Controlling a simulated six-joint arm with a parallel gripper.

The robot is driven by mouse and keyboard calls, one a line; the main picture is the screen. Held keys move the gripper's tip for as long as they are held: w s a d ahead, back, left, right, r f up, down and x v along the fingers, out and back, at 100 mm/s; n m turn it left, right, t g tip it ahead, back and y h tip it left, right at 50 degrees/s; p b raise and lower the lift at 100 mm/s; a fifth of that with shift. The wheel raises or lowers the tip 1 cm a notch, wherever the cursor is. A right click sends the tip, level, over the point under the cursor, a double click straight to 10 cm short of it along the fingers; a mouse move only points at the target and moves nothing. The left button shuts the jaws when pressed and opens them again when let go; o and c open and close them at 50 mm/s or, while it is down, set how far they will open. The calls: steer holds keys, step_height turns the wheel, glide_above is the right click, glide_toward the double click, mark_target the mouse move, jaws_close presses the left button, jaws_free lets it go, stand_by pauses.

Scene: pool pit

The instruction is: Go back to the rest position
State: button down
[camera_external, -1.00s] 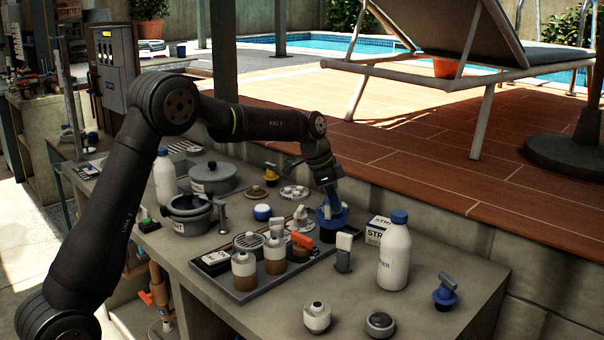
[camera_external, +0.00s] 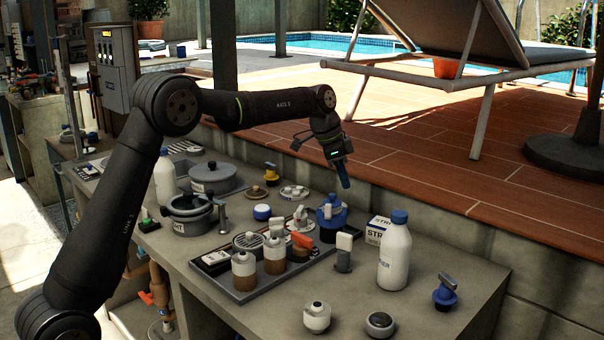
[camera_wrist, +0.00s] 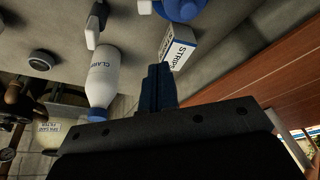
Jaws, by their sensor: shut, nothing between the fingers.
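My gripper (camera_external: 344,182) hangs above the back edge of the grey worktop, pointing down, shut and empty. In the wrist view its blue fingers (camera_wrist: 157,90) are together. A blue valve-like part (camera_external: 331,214) with a light handle stands on the worktop below and slightly left of my gripper, apart from it; part of it shows at the top of the wrist view (camera_wrist: 182,8).
A white bottle with blue cap (camera_external: 395,255) and a STRIPS box (camera_external: 377,231) stand right of the blue part. A dark tray (camera_external: 240,296) holds several small items. A pot (camera_external: 213,178) stands further left. A raised tiled deck (camera_external: 440,165) lies behind the worktop.

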steer(key=f, duration=0.2)
steer(key=a+f, duration=0.1)
steer(key=f, duration=0.1)
steer(key=a+f, duration=0.1)
steer(key=f, duration=0.1)
steer(key=shift+w+f, duration=0.1)
steer(key=shift+w, duration=0.3)
steer(key=shift+w+d+n+t+y, duration=0.3)
steer(key=shift+d+n+t, duration=0.35)
steer(key=shift+n, duration=1.1)
steer(key=shift+w+d+n+t+y, duration=0.15)
steer(key=shift+w+d+n+t, duration=0.2)
steer(key=shift+d+n, duration=0.95)
steer(key=shift+w+d+n+t+y, duration=0.25)
steer(key=shift+d+n+t, duration=0.2)
steer(key=shift+n, duration=1.7)
